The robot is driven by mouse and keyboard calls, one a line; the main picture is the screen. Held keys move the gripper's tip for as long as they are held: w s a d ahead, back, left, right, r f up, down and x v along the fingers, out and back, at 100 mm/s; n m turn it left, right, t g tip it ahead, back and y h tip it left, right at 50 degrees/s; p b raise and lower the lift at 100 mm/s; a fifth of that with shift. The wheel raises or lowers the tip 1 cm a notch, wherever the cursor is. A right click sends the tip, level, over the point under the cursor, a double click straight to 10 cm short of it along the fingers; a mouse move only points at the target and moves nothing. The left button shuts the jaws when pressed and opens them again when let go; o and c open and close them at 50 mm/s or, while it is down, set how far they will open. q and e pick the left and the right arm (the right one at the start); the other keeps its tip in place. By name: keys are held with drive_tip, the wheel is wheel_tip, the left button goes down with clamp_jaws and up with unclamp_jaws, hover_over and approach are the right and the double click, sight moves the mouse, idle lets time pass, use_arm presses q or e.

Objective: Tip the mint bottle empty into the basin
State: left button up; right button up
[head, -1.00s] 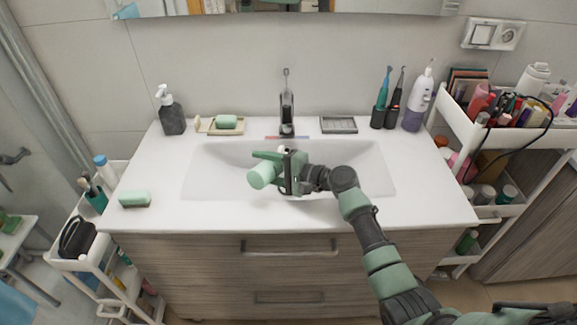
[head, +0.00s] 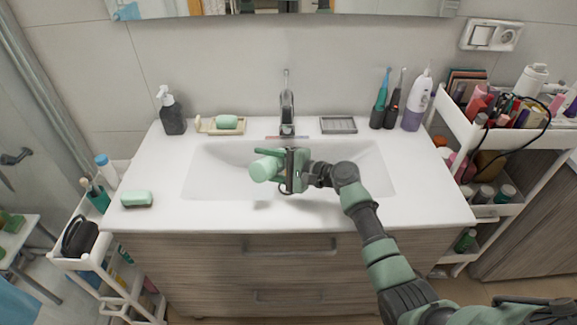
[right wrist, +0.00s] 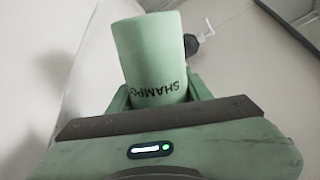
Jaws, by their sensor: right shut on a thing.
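The mint bottle (head: 264,169) is above the basin (head: 212,182), its rounded end towards the left and front. My right gripper (head: 282,166) is shut on it over the bowl. In the right wrist view the bottle (right wrist: 150,50) sits between the fingers, with dark SHAMPO lettering upside down and a broad plain end up. Its mouth is hidden in both views, and I cannot see any liquid coming out. My left gripper is not in view.
A faucet (head: 287,112) stands behind the basin. A dark soap dispenser (head: 172,114), a green soap on a dish (head: 226,122) and a green bar (head: 137,198) are on the left. Toothbrushes (head: 380,100) and a white-purple bottle (head: 417,103) stand at right, beside a loaded cart (head: 455,118).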

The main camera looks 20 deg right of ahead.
drive_tip(key=shift+w+d+r+m+p, duration=0.25)
drive_tip(key=shift+r+m+p, duration=0.3)
drive_tip(key=shift+m, duration=0.25)
idle(0.5)
drive_tip(key=shift+w+d+r+m+y+p, duration=0.3)
drive_tip(key=shift+r+m+y+p, duration=0.1)
drive_tip(key=shift+m, duration=0.3)
idle(1.2)
drive_tip(key=shift+f, duration=0.1)
idle(1.2)
